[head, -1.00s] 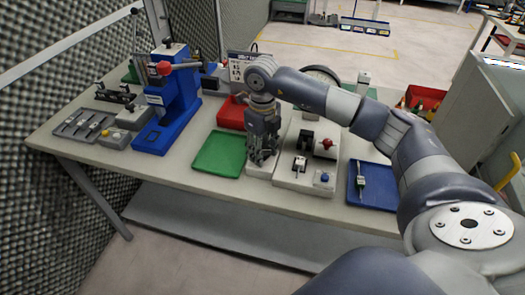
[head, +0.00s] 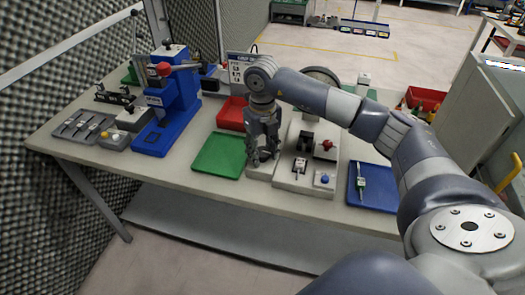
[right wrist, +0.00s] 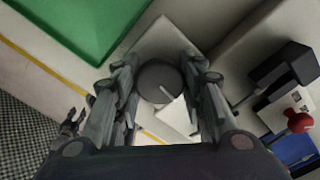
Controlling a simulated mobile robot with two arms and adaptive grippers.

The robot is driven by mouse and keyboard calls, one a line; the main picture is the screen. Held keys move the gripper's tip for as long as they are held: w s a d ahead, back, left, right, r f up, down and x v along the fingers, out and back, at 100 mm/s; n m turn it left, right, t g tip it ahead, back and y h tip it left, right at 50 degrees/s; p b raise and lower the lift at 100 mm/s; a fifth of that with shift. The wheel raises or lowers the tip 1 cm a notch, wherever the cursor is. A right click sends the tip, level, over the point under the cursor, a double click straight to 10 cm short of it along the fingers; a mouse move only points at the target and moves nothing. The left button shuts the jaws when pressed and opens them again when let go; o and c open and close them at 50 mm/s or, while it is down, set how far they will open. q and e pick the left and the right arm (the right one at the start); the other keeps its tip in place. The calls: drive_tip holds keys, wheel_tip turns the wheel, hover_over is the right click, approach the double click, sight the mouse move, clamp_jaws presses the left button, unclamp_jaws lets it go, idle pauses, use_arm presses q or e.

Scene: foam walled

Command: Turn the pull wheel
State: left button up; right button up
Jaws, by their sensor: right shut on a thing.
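My right gripper (head: 263,157) points down over a pale block (head: 262,172) near the front middle of the bench. In the right wrist view its fingers are closed around a dark round knob (right wrist: 158,82) with a white line on its top. The knob sits on a pale plate (right wrist: 168,42); in the head view the fingers hide it. A large grey-rimmed wheel (head: 322,76) stands behind my right arm, partly hidden by it. I cannot tell which of the two is the task's pull wheel. My left gripper is not in view.
A green tray (head: 219,155) lies just left of the gripper. A panel with a red knob (head: 327,145) and a blue button (head: 324,179) is close on the right. A blue tray (head: 372,187) lies further right, a blue press (head: 172,100) stands at left.

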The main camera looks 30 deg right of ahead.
sight(262, 151)
drive_tip(key=o, duration=1.1)
wheel_tip(262, 151, up, 12)
